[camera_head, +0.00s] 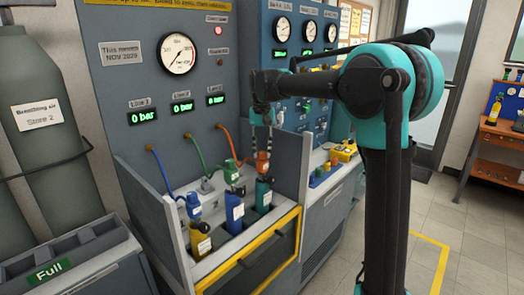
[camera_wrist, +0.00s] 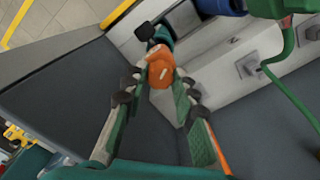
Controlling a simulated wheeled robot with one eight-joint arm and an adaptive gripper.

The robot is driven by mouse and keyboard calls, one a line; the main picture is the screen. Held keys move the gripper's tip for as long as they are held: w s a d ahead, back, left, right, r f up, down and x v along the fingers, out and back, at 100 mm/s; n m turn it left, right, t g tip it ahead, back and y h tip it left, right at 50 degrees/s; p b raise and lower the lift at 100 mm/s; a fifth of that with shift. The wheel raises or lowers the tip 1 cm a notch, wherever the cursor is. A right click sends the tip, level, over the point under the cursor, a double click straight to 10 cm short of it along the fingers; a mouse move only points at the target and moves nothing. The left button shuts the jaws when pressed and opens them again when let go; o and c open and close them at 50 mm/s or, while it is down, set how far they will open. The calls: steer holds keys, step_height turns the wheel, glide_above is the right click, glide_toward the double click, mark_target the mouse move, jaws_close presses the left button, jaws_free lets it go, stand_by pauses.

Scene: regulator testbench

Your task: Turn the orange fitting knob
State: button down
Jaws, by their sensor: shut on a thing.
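The orange fitting knob (camera_head: 262,161) sits on top of the teal cylinder (camera_head: 263,196), the rightmost of three cylinders in the bench trough. An orange hose runs from it to the panel. My gripper (camera_head: 262,148) reaches down from above onto the knob. In the wrist view my gripper (camera_wrist: 163,78) has a finger on each side of the orange knob (camera_wrist: 161,69), shut on it. The cylinder beneath is mostly hidden by the knob there.
A blue cylinder (camera_head: 234,212) with a green fitting and a yellow cylinder (camera_head: 200,240) with a blue fitting stand to the left. Grey side walls and a yellow-edged front (camera_head: 250,250) bound the trough. Pressure displays (camera_head: 181,107) on the panel read 0 bar.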

mark_target(262, 152)
steer(key=n, duration=0.6)
steer(key=shift+n, duration=0.3)
steer(key=n, duration=0.5)
steer(key=shift+n, duration=0.4)
steer(key=c, duration=1.2)
jaws_free()
step_height(262, 152, up, 12)
